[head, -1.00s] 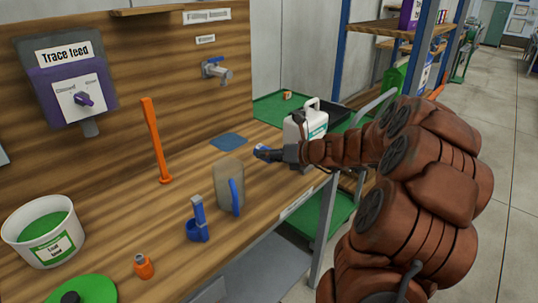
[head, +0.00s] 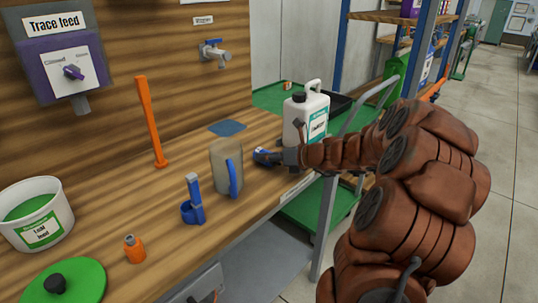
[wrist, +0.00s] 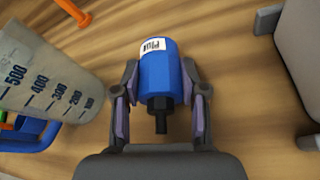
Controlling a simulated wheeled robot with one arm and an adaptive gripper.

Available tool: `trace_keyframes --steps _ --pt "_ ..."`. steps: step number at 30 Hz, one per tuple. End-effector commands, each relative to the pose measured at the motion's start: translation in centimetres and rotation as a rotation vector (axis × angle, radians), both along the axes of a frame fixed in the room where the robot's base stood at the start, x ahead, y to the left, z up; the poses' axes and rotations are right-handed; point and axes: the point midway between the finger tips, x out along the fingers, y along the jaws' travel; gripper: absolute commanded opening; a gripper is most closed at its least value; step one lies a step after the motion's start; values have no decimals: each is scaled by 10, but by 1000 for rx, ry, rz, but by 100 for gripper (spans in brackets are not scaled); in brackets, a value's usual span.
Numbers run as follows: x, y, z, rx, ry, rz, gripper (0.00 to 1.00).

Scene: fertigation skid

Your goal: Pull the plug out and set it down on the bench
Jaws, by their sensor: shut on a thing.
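The blue plug (wrist: 155,65), with a white label and a black stem, lies between the fingers of my gripper (wrist: 160,100) in the wrist view. The fingers are shut on its sides, and the stem points back toward the gripper's palm. In the head view my gripper (head: 276,157) holds the plug (head: 262,155) low over the wooden bench (head: 150,205), just right of the measuring jug. I cannot tell whether the plug touches the bench top.
The measuring jug (head: 226,172) stands close left of the plug, a white canister (head: 305,117) close behind my gripper.

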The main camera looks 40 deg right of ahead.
Motion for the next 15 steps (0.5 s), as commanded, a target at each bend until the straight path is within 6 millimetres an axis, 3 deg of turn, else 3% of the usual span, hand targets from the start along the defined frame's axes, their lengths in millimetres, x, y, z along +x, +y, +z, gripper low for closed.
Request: trace_keyframes --steps 5,6,15 --pt "0 0 0 0 0 0 1" --pt "0 0 0 0 0 0 43" --pt "0 0 0 0 0 -1 72"
